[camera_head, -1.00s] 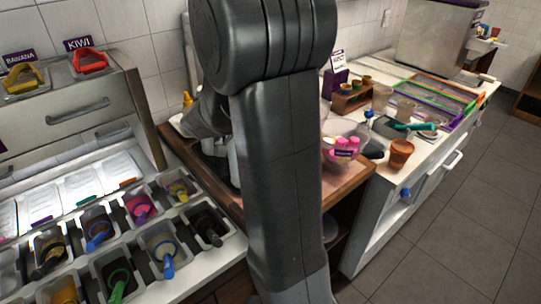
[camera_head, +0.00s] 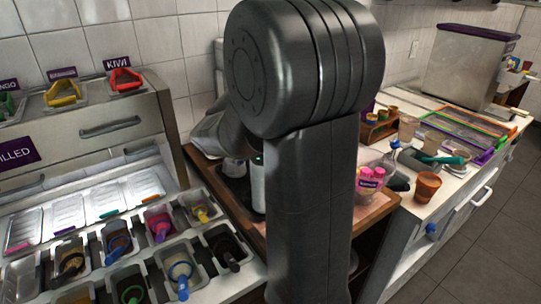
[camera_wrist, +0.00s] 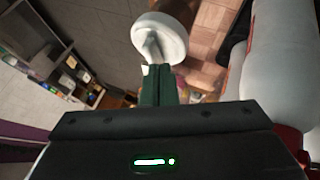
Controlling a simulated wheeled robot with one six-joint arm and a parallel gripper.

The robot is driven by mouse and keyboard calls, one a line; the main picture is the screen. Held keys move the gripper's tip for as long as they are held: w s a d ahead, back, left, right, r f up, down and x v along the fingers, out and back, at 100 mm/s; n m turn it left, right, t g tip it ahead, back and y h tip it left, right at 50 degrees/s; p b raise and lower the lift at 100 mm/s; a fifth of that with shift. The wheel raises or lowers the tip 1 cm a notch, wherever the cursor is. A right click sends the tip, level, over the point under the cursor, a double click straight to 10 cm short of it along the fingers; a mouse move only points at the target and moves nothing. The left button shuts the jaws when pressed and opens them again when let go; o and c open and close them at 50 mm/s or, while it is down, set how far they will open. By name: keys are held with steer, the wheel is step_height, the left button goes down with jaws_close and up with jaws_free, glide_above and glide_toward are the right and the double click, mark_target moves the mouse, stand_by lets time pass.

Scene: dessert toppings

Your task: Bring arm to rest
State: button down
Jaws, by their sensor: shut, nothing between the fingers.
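My arm stands large in the middle of the head view, bent at a big dark joint near the top. My gripper (camera_wrist: 157,85) shows in the wrist view with its dark green fingers together and nothing between them. In the head view, its fingertips are hidden behind my arm. A white rounded thing (camera_wrist: 160,35) appears just beyond the fingertips in the wrist view; I cannot tell what it is or whether they touch.
Topping tubs with coloured scoops (camera_head: 180,268) fill the left counter. A wooden-topped counter (camera_head: 375,207) lies behind my arm, with pink-capped bottles (camera_head: 370,183). A brown cup (camera_head: 427,186) and trays (camera_head: 458,130) stand on the right counter. Open floor (camera_head: 490,240) lies at the lower right.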

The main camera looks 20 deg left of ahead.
steer(key=v, duration=1)
steer(key=shift+r, duration=0.2)
steer(key=shift+f, duration=0.1)
steer(key=x, duration=1.3)
steer(key=shift+f, duration=0.15)
